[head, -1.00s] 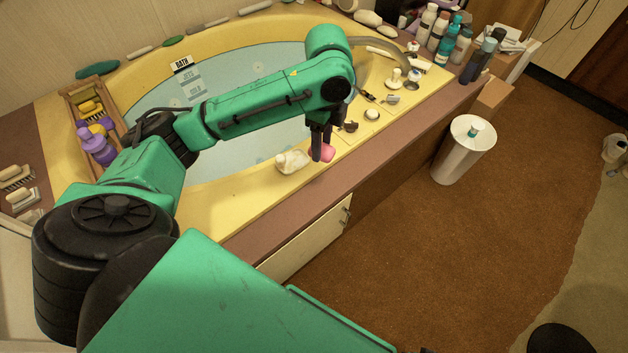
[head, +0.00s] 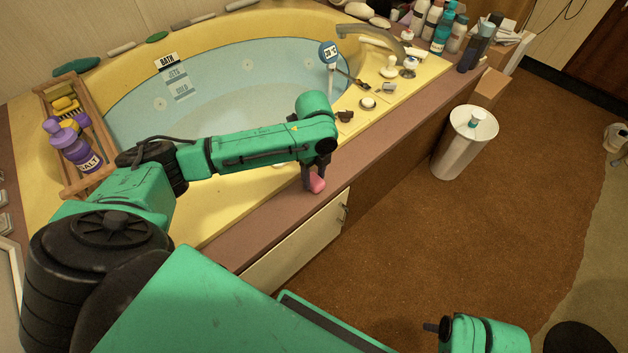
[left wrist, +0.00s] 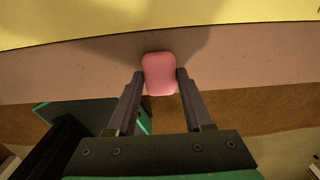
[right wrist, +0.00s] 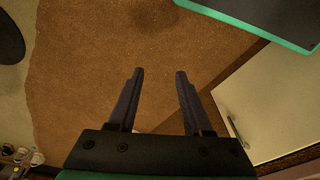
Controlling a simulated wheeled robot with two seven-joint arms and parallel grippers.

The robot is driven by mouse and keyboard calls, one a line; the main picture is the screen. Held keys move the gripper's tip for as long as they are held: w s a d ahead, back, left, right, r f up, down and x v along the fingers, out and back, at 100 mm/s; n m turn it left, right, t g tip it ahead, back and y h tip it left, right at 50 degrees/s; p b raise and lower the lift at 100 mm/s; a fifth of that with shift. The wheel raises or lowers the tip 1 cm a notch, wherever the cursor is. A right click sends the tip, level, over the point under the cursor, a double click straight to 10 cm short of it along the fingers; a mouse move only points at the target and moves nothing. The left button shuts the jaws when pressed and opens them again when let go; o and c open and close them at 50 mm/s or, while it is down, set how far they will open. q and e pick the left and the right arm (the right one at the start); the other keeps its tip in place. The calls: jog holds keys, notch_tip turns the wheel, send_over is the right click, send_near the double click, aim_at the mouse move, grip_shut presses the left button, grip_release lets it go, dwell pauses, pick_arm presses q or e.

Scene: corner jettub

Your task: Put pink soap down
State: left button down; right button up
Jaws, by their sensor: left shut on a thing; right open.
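The pink soap (head: 317,184) is at the outer edge of the brown-pink tub surround (head: 270,218), above the cabinet door. It shows as a rounded block in the left wrist view (left wrist: 159,74). My left gripper (head: 313,180) points down with its two fingers on either side of the soap and is shut on it; the fingertips also show in the left wrist view (left wrist: 159,80). I cannot tell whether the soap touches the surround. My right gripper (right wrist: 158,75) is open and empty above the brown carpet; part of it shows low in the head view (head: 436,328).
The tub (head: 225,85) lies behind my left arm. A wooden rack (head: 46,105) with a purple salt bottle (head: 85,155) stands at left. Bottles (head: 440,28) and small items stand at the back right. A white bin (head: 463,142) stands on the carpet.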

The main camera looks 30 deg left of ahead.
pick_arm(q)
jog(key=shift+f, duration=0.35)
jog(key=shift+c, duration=1.5)
grip_release()
jog(key=shift+f, duration=0.1)
